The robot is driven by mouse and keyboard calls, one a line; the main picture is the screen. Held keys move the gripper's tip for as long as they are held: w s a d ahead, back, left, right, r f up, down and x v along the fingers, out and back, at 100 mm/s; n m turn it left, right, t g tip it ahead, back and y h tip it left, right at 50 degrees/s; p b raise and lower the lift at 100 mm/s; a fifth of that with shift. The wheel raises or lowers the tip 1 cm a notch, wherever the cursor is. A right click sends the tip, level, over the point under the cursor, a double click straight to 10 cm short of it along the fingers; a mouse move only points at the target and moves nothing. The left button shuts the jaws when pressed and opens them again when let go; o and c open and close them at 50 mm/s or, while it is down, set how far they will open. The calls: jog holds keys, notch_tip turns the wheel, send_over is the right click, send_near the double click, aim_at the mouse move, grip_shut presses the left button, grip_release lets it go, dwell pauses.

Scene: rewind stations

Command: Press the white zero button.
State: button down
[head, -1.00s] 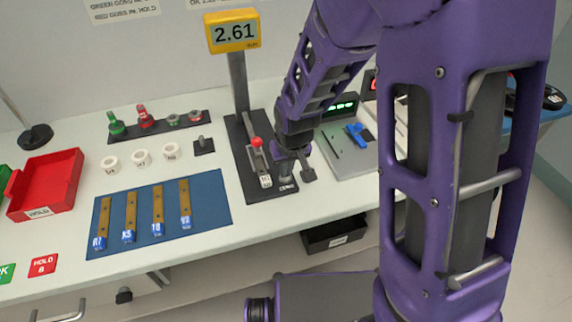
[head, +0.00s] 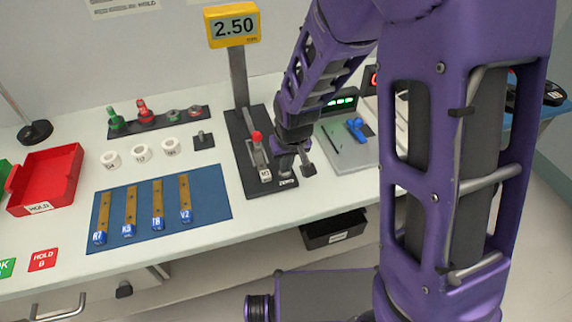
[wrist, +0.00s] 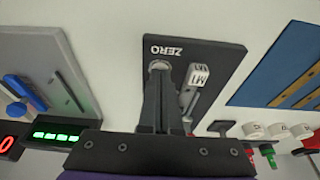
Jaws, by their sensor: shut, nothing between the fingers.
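The tester is a dark base plate (head: 258,185) with a post that carries a yellow display (head: 232,27) reading 2.50. The zero button (wrist: 159,65) shows in the wrist view as a pale round top beside the ZERO lettering. My gripper (wrist: 158,76) is shut and empty, with its fingertips right at the button's edge and covering part of it. I cannot tell whether they touch it. In the head view my gripper (head: 287,170) points down at the front of the plate, above the ZERO label, and hides the button.
A red-knobbed lever (head: 257,138) and a small block marked M1 (head: 265,175) stand just left of my gripper. A blue mat (head: 205,205) with several brown strips lies to the left. A grey plate with a blue clamp (head: 356,129) is to the right.

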jog(key=a+p+v, duration=0.1)
jog(key=p+v, duration=0.1)
jog(key=v, duration=1)
jog(key=shift+w+d+r, duration=0.25)
jog(key=shift+d+r, duration=0.15)
jog(key=shift+d, duration=0.1)
